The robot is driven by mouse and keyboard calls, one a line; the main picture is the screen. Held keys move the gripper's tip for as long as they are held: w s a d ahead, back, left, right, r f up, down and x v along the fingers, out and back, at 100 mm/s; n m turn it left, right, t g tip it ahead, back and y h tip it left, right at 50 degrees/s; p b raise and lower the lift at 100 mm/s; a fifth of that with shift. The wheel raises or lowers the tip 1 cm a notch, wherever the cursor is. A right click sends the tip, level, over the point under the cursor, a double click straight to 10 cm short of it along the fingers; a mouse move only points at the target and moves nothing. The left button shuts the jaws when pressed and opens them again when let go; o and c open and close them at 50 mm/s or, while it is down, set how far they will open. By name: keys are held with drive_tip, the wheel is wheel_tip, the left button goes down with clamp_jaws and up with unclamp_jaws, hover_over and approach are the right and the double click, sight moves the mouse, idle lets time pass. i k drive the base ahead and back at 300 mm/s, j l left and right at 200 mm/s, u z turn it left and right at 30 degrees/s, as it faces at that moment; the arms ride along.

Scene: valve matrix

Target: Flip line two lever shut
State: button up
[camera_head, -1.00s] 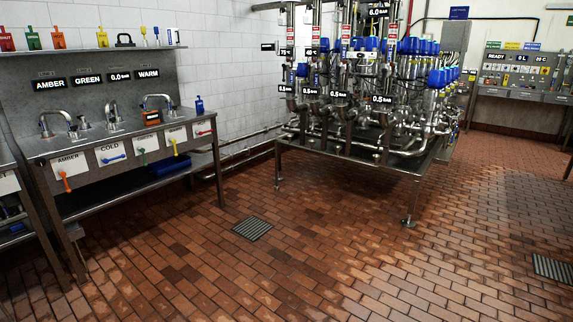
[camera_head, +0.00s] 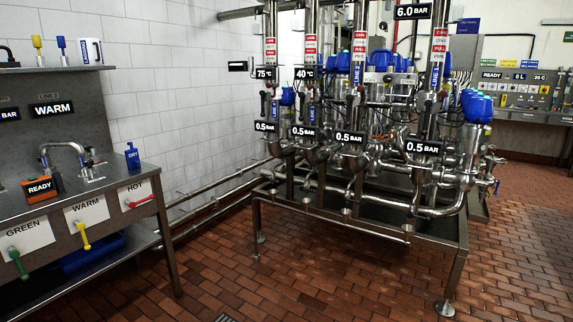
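The valve matrix (camera_head: 372,130) stands on a steel frame right of centre, with several upright steel pipes at its front. Each front pipe carries a red-and-white label, a blue line label and a 0.5 BAR display. The second pipe from the left (camera_head: 311,50) has a 40 C display and a dark upright lever (camera_head: 312,106) above its 0.5 BAR display. The line numbers are too small to read, so I cannot confirm which lever is line two. Similar dark levers show on the neighbouring pipes. My gripper is not in view.
A steel sink counter (camera_head: 85,200) with coloured handles stands at left, below a shelf (camera_head: 55,69). Low pipes (camera_head: 215,190) run along the white tiled wall. A control panel (camera_head: 525,90) is at back right. The brick floor (camera_head: 350,285) in front of the matrix is clear.

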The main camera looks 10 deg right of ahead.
sight(349, 98)
drive_tip(key=i+z, duration=0.2)
drive_tip(key=i, duration=0.35)
drive_tip(key=i+j+z, duration=0.15)
drive_tip(key=i, duration=0.4)
